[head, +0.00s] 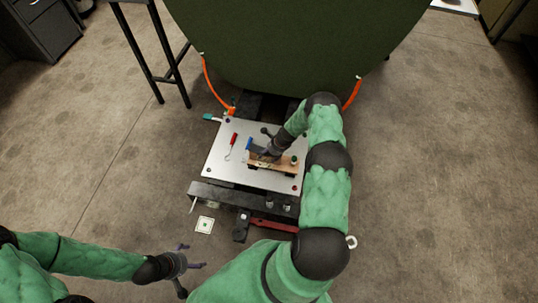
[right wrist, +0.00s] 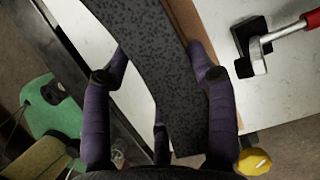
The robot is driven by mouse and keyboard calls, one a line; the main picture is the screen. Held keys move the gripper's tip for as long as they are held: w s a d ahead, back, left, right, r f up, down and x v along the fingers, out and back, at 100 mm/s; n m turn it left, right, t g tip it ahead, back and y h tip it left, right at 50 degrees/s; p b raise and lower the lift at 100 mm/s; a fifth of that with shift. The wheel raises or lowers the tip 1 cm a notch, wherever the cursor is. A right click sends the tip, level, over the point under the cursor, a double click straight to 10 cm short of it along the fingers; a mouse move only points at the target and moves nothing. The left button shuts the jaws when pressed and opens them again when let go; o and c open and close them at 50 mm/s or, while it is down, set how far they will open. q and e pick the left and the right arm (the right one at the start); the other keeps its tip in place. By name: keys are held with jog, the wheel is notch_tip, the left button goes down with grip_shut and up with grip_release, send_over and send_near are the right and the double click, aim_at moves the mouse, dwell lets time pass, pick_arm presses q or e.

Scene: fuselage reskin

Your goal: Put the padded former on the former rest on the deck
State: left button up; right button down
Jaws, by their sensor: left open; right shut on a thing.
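The padded former (right wrist: 160,45) fills the middle of the right wrist view as a dark, speckled strip with a brown wooden edge along its right side. My right gripper (right wrist: 160,80) is shut on it, with purple fingers on both sides. In the head view the right gripper (head: 268,154) is low over the pale metal deck (head: 225,170), at a light wooden strip (head: 287,164). I cannot tell whether the former touches the deck. The former rest is not clearly distinguishable, partly hidden by the gripper and former. My left gripper (head: 192,260) is open and empty, well apart from the deck.
A large green curved panel (head: 295,45) overhangs the far side, with orange straps (head: 212,88) beside it. A dark bar (head: 235,196) crosses the near edge.

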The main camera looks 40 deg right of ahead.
jog(key=shift+c, duration=1.8)
grip_release()
jog(key=shift+f, duration=0.1)
jog(key=p+v, duration=0.5)
jog(key=v, duration=0.7)
jog(key=s+a+n+g, duration=0.15)
jog(key=a+n, duration=0.45)
jog(key=a, duration=0.6)
jog(key=s+a+r+n, duration=0.3)
jog(key=s+a+n, duration=0.6)
jog(key=a, duration=0.3)
jog(key=s+a+r+n+g+y, duration=0.1)
jog(key=s+a+r+n, duration=0.3)
jog(key=s+a+n, duration=0.4)
jog(key=a+n, duration=0.2)
jog(key=a, duration=0.2)
jog(key=shift+s+r+n, duration=0.2)
jog(key=shift+s+n, duration=0.15)
jog(key=shift+n, duration=0.05)
jog(key=shift+a+g, duration=0.15)
jog(key=shift+g, duration=0.1)
